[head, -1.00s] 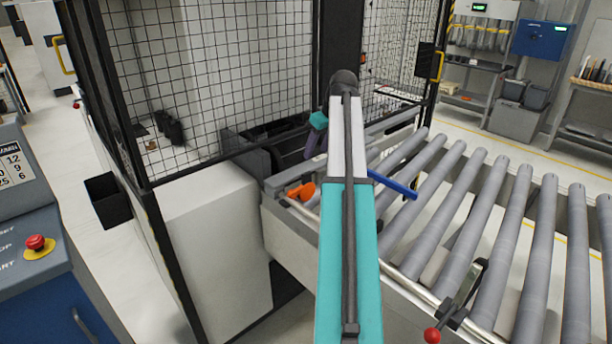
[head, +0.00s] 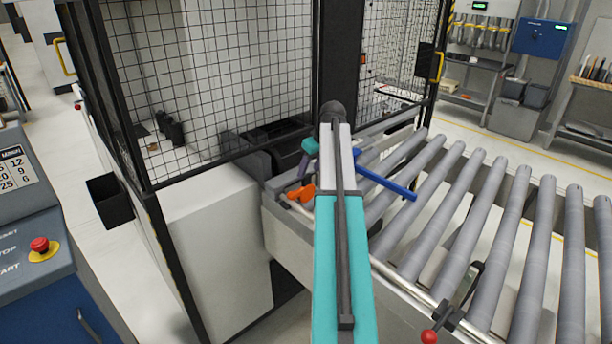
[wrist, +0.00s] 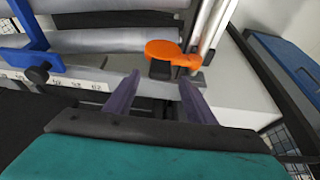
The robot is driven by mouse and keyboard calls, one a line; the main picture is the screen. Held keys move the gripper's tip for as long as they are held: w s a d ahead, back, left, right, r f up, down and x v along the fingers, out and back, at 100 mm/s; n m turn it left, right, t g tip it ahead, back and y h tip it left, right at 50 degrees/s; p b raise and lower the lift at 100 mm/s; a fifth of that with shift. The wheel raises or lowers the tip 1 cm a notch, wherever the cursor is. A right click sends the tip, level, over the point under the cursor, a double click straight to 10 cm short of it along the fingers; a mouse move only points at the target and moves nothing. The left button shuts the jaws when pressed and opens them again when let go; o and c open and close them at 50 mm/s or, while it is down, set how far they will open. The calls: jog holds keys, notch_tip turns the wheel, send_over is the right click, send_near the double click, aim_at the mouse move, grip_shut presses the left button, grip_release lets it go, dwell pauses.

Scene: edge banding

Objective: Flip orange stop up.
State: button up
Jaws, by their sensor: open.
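The orange stop (head: 301,192) sits at the near rail of the roller conveyor, just left of my arm in the head view. In the wrist view the orange stop (wrist: 172,53) lies beyond my fingertips, a flat orange piece with a rounded left end, over a dark block beside the pale rails. My gripper (wrist: 155,92) is open and empty, its two purple fingers apart, with the stop ahead of the gap and not between them. In the head view my gripper is small and partly hidden behind my arm.
A blue bar (head: 385,182) lies across the conveyor rollers (head: 440,215), right of my arm. Black mesh fencing (head: 220,80) stands behind, and a white cabinet (head: 215,245) is at the left. A clamp with a red knob (head: 429,337) is on the near rail.

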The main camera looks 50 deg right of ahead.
aim_at(307, 175)
jog(key=shift+p+x, duration=0.65)
jog(key=shift+x, duration=1.85)
jog(key=shift+c, duration=0.3)
grip_shut()
